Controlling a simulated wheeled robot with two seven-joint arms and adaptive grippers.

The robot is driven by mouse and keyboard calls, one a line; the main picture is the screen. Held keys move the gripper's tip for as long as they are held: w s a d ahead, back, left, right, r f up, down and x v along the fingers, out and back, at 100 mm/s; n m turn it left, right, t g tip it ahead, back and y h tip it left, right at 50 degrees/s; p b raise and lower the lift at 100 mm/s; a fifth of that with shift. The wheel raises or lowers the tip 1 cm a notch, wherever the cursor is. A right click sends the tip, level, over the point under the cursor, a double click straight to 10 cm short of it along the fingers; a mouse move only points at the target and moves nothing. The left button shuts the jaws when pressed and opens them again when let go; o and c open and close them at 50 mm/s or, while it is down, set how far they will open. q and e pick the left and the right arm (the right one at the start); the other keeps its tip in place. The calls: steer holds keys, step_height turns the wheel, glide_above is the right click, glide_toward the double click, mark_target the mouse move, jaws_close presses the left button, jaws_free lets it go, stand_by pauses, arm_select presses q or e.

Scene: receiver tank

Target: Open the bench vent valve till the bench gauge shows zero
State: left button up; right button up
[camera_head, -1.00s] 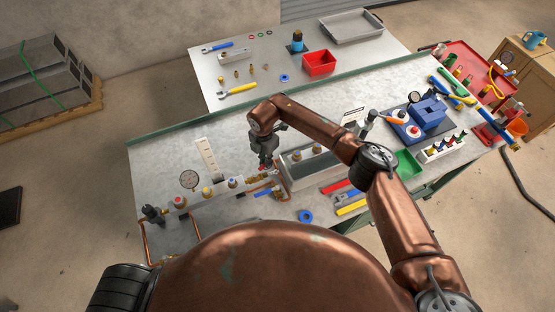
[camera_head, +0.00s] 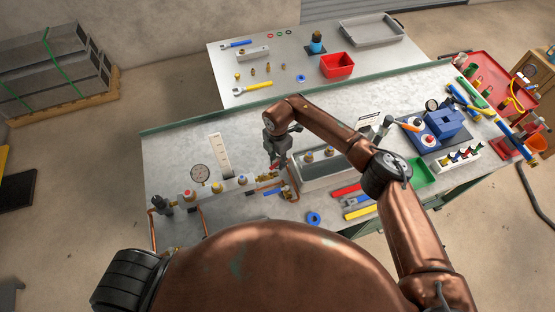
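My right gripper (camera_head: 279,166) points down at the right end of this pipework, beside the grey tank (camera_head: 313,178). A small reddish part shows at its fingertips, perhaps a valve handle. The fingers are too small and dark to tell whether they are open or shut on it. My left gripper is not in view.
A white scale plate (camera_head: 220,154) stands behind the gauge. A blue ring (camera_head: 313,218) and coloured tools (camera_head: 352,201) lie at the front.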

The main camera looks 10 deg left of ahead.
step_height(320, 180, up, 12)
stand_by(0.6)
stand_by(0.4)
